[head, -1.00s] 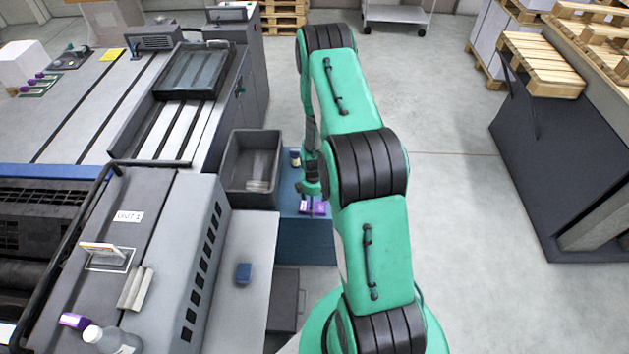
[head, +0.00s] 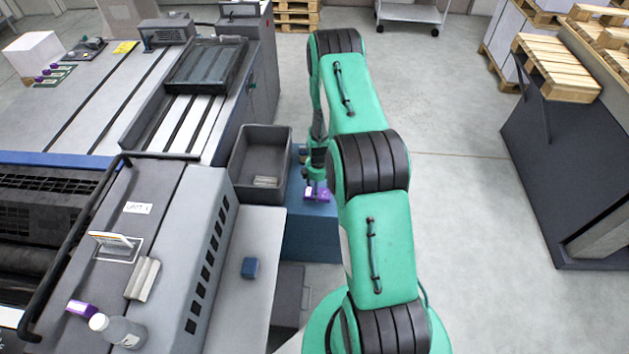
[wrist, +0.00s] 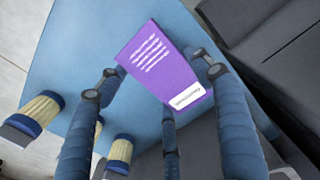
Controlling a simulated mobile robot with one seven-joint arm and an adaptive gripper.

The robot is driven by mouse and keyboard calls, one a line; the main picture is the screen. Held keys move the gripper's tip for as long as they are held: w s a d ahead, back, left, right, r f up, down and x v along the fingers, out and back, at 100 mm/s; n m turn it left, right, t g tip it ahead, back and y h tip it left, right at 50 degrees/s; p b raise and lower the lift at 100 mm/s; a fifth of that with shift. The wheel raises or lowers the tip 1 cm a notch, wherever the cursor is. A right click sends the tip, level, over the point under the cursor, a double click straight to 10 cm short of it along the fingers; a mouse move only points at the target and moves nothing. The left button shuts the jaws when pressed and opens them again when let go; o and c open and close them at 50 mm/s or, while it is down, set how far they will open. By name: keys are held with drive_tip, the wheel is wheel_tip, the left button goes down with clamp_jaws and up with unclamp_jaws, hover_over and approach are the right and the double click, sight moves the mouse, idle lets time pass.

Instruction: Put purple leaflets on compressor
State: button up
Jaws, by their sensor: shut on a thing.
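The purple leaflets (wrist: 158,58) show in the wrist view as a block with white lines and a white label. My gripper (wrist: 165,82) is shut on them, its blue fingers around their sides. In the head view the leaflets (head: 316,194) show at the arm's far end, over a blue box-shaped unit (head: 312,240), which may be the compressor. The unit's blue top (wrist: 75,55) lies behind the leaflets in the wrist view. I cannot tell whether they touch it. My arm hides part of the unit in the head view.
Yellow-and-white cylinders with blue ends (wrist: 38,112) are near the fingers. A dark grey open bin (head: 240,180) stands left of the blue unit. A grey machine (head: 165,240) bears a bottle (head: 122,333) and a purple item (head: 82,309).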

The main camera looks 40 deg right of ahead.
drive_tip(key=w+d, duration=0.1)
drive_tip(key=w, duration=0.1)
drive_tip(key=w+d, duration=0.2)
drive_tip(key=w, duration=0.1)
drive_tip(key=w+d, duration=0.1)
drive_tip(key=w, duration=0.2)
drive_tip(key=shift+d+f, duration=0.4)
drive_tip(key=shift+f, duration=1.8)
drive_tip(key=shift+f+b, duration=0.15)
drive_tip(key=shift+b, duration=0.25)
drive_tip(key=o, duration=1.2)
drive_tip(key=shift+o, duration=0.2)
drive_tip(key=shift+r, duration=0.2)
wheel_tip(320, 180, up, 12)
drive_tip(key=shift+p, duration=0.45)
